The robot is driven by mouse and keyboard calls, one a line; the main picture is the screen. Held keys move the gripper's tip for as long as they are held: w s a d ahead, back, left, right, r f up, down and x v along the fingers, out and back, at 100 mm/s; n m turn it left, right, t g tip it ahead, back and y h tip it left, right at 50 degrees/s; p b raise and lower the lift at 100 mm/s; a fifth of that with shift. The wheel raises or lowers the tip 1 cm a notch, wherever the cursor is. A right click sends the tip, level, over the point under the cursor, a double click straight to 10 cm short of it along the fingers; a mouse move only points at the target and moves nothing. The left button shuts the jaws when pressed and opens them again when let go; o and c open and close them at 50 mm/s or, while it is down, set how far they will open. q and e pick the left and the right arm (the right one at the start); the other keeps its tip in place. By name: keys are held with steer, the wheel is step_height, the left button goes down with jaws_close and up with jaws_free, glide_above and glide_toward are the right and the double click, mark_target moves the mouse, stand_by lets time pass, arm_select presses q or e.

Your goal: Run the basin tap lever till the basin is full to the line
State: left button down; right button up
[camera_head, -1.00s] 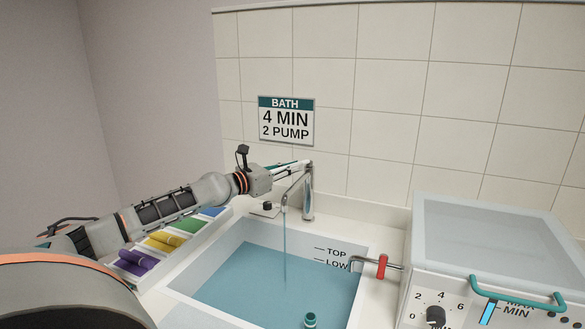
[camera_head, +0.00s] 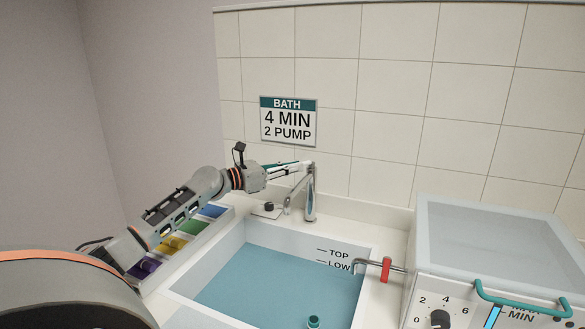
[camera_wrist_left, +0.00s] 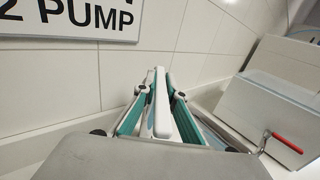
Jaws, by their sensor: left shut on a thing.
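The basin (camera_head: 200,310) holds blue water (camera_head: 275,285). The water surface sits about at the LOW line (camera_head: 325,263) on the back wall, below the TOP line (camera_head: 321,249). No stream falls from the tap (camera_head: 310,195). My left gripper (camera_head: 300,165) reaches in from the left to the top of the tap, shut on the tap lever (camera_wrist_left: 162,105). In the left wrist view my left gripper (camera_wrist_left: 158,85) has its teal-sided fingers on both sides of the white lever. The fingers hide most of the lever in the head view. My right gripper is not in view.
A red-handled lever (camera_head: 385,269) juts over the basin's right rim, beside a lidded clear box (camera_head: 490,230) with a knob (camera_head: 440,319). A tray of coloured cloths (camera_head: 170,245) lies left. A sign (camera_head: 288,122) reads BATH 4 MIN 2 PUMP. A small teal-capped object (camera_head: 313,321) is in the basin.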

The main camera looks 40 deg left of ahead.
arm_select(q)
steer(key=c, duration=2.1)
jaws_free()
steer(key=shift+s+a+f, duration=0.1)
steer(key=shift+s+a, duration=0.1)
steer(key=shift+s, duration=0.2)
steer(key=shift+v, duration=5.55)
